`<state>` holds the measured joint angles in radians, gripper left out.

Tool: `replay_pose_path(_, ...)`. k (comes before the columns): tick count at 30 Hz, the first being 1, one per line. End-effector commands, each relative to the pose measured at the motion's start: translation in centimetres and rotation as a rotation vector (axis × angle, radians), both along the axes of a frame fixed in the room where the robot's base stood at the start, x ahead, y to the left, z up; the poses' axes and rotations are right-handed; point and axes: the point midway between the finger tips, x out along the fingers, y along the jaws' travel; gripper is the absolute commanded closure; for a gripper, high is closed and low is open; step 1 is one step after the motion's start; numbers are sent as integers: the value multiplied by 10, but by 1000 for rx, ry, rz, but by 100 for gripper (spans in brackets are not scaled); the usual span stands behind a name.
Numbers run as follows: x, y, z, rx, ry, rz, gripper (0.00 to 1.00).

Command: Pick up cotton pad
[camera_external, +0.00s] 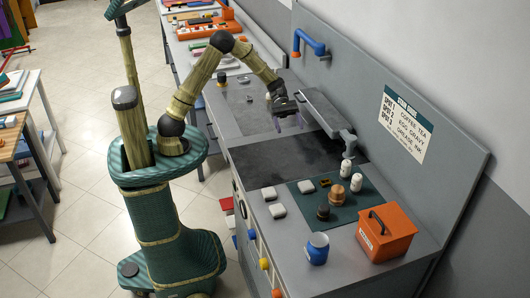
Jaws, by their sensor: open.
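Three pale, rounded square pads, which look like the cotton pads, lie at the near end of the grey counter. One pad (269,193) is at the left, a second pad (277,211) is just in front of it, and a third pad (306,187) is to the right on a dark green mat (345,208). My gripper (289,125) hangs above the counter farther back, apart from all three pads. Its purple fingers are spread, and nothing shows between them.
White bottles (357,182), a dark brush-like item (323,212) and a tan item (336,195) stand on the mat. A blue cup (317,248) and an orange box (385,233) stand nearer. The dark panel (285,158) is clear.

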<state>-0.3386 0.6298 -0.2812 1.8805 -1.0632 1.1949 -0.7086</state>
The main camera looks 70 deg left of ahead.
Motion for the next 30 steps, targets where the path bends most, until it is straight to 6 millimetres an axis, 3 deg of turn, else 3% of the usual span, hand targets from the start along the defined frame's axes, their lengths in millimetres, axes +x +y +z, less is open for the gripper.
replay_pose_path(2, 11, -5, 15, -56, 22, 60, 24)
replay_pose_path(3, 10, -5, -5, -53, 30, 57, 24)
replay_pose_path(6, 9, -5, -37, -51, 29, 54, 24)
replay_pose_path(13, 9, -5, -93, -49, 23, 52, 24)
replay_pose_path(25, 9, -6, -100, -47, 18, 51, 24)
replay_pose_path(30, 9, -21, -105, -47, 19, 48, 24)
